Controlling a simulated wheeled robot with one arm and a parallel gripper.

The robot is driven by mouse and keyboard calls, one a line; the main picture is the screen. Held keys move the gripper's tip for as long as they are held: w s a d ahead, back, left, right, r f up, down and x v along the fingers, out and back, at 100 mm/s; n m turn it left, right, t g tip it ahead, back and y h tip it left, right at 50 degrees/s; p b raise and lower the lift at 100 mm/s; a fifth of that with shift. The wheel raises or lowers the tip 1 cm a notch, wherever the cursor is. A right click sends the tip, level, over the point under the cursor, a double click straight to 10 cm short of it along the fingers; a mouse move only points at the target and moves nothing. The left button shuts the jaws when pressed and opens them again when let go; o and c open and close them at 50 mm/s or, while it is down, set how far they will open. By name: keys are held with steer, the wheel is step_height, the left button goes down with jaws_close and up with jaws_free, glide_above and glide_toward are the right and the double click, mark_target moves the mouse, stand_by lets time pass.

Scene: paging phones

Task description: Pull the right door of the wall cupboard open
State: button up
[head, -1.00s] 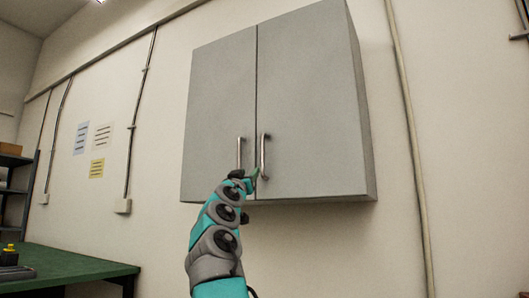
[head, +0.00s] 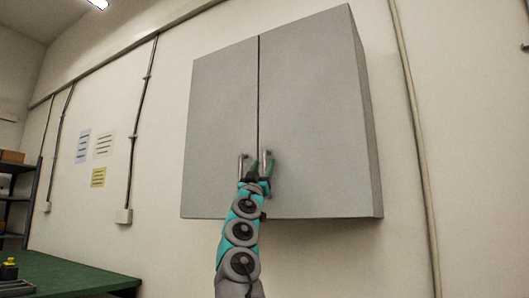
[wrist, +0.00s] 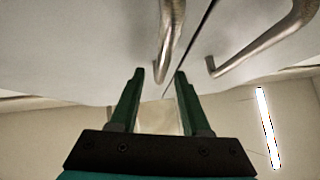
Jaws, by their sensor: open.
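The grey wall cupboard (head: 315,120) has two doors, both shut, with a thin dark seam between them. The right door's metal bar handle (head: 264,164) stands just right of the seam, the left door's handle (head: 241,166) just left. My gripper (head: 256,168) is at the handles' height, partly covering them. In the wrist view its two green fingers (wrist: 159,74) are open. One handle (wrist: 170,38) appears between the fingertips, and the other handle (wrist: 265,45) lies to the right across the seam. I cannot tell whether the fingers touch the handle.
A green-topped table (head: 70,274) is at the lower left, with a shelf rack (head: 18,195) behind it. Pipes (head: 420,150) run along the wall beside the cupboard. The wall below the cupboard is clear.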

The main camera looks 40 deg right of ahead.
steer(key=shift+p+x, duration=1.2)
steer(key=shift+x, duration=0.05)
jaws_close()
stand_by(0.7)
